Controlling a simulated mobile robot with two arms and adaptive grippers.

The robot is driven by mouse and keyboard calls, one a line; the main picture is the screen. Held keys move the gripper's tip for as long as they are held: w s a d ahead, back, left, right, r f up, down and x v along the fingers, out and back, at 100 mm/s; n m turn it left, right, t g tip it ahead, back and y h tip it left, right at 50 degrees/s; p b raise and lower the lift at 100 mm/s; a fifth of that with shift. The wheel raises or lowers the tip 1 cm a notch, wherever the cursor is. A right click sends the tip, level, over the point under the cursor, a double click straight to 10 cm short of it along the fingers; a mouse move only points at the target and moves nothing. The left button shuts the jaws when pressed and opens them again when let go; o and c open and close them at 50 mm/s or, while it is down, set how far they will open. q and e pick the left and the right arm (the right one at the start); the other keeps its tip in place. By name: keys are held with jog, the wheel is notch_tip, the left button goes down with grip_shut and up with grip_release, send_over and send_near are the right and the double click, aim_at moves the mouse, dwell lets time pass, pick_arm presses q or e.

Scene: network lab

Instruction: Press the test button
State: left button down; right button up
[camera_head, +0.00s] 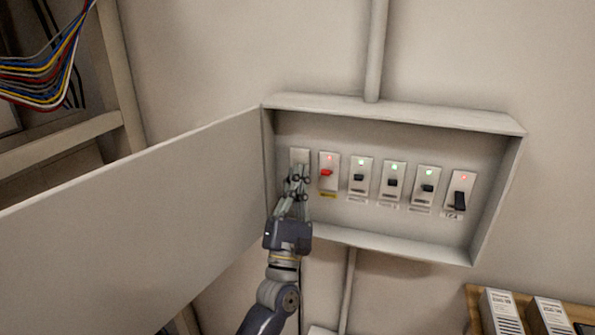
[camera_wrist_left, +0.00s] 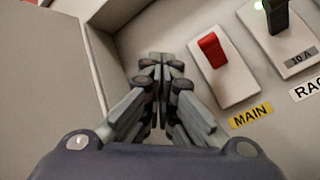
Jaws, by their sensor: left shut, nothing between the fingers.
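My left gripper (camera_head: 298,174) is shut and empty, its fingertips at the leftmost plate (camera_head: 299,155) inside the wall box (camera_head: 394,112). It also shows in the left wrist view (camera_wrist_left: 161,62), fingers together and pointing into the box. The fingers cover most of that plate, so a test button there is hidden. I cannot tell whether the tips touch it. To the right is the red MAIN switch (camera_head: 326,172), also in the left wrist view (camera_wrist_left: 212,50), above a yellow MAIN label (camera_wrist_left: 251,116). My right gripper is not in view.
Several black breakers (camera_head: 393,182) with green lights stand right of the red switch. A larger black switch (camera_head: 460,200) with a red light is at the far right. The open box door (camera_head: 130,220) spans the left side. Boxes (camera_head: 500,312) stand at the lower right.

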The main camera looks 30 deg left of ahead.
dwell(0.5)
pick_arm(q)
jog(key=shift+s+d, duration=0.2)
jog(key=shift+s, duration=0.5)
jog(key=shift+s, duration=0.1)
jog(key=shift+s+d+p, duration=0.1)
jog(key=shift+s+d, duration=0.1)
jog(key=shift+s, duration=0.6)
jog(key=shift+s+d+p, duration=0.1)
jog(key=shift+s+d, duration=0.05)
jog(key=shift+s, duration=0.6)
jog(key=shift+s+d+p, duration=0.1)
jog(key=shift+s+d, duration=0.1)
jog(key=shift+s, duration=0.6)
